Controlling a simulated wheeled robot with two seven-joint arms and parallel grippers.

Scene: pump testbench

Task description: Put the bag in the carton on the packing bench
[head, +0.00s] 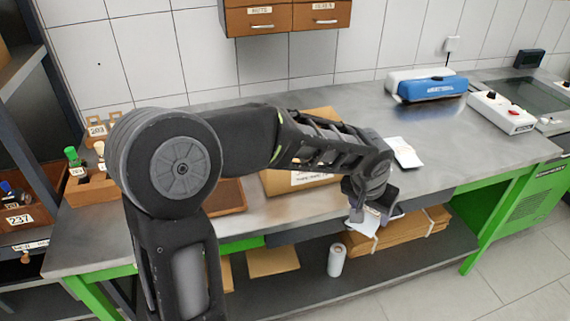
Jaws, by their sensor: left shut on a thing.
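My left gripper (371,213) hangs at the front edge of the bench, pointing down. It is shut on a small whitish bag (363,226), mostly hidden by the fingers; its lower part shows just below them. The brown carton (275,184) stands on the packing bench (460,150), to the left of the gripper. My left arm crosses in front of it and hides much of it, so I cannot see inside. A white label shows on its front. My right gripper is not in view.
A white sheet or packet (403,152) lies on the bench behind the gripper. A blue-and-white sealer (430,86) and a control box (502,111) stand further right. Flat cardboard (415,232) and a white roll (336,260) sit on the shelf below. Wooden bins stand left.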

